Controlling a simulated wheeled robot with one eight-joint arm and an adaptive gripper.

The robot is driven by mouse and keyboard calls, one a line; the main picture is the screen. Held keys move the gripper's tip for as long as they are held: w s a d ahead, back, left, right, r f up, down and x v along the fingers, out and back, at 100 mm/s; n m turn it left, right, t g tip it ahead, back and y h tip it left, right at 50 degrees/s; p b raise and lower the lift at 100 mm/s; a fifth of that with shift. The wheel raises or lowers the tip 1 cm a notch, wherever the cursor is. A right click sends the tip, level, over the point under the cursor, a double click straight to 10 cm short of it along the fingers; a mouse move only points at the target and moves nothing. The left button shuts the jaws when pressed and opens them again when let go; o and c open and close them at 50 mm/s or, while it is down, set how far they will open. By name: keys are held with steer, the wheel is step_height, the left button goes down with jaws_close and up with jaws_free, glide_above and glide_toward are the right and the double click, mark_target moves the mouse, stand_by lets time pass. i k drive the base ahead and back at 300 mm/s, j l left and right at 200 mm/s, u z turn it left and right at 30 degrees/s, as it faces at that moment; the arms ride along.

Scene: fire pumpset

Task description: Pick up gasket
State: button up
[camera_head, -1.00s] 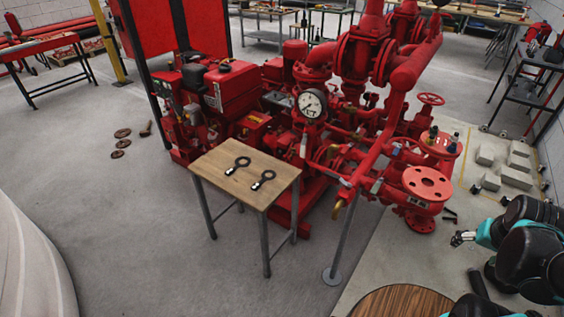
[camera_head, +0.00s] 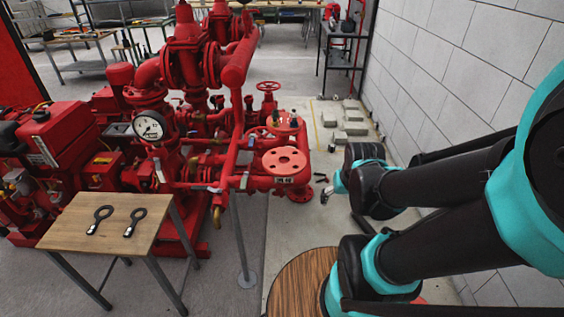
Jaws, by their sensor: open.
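Two dark ring-shaped pieces with short tabs, which look like gaskets, lie flat and apart on a small wooden-topped table at the lower left: a left gasket (camera_head: 100,218) and a right gasket (camera_head: 135,221). My gripper (camera_head: 329,190) is small in the picture, right of the red pump pipes and far to the right of the table. It is open, with nothing seen in it. My black and teal arm fills the right side and hides part of the floor and wall.
The small table (camera_head: 75,235) stands in front of the red pump set (camera_head: 150,160) with its pressure gauge (camera_head: 149,126). A flanged red valve (camera_head: 285,161) stands near my gripper. Grey blocks (camera_head: 352,120) lie on the floor behind. A block wall (camera_head: 450,80) bounds the right.

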mark_target(93, 229)
steer(key=i+j+z, duration=0.1)
steer(key=j+z, duration=0.2)
steer(key=j, duration=0.15)
steer(key=k+j, duration=0.15)
steer(key=j, duration=0.25)
steer(key=k+j+z, duration=0.1)
steer(key=j, duration=0.35)
steer(key=k+j, duration=0.25)
steer(key=j, duration=0.15)
steer(key=k+j+u, duration=0.1)
steer(key=j+u, duration=0.4)
steer(key=i+l+u, duration=0.1)
steer(key=u, duration=0.3)
steer(key=l+u, duration=0.15)
steer(key=u, duration=0.25)
steer(key=l+u, duration=0.4)
steer(key=k+l+u, duration=0.15)
steer(key=l+u, duration=0.3)
steer(key=l, duration=0.15)
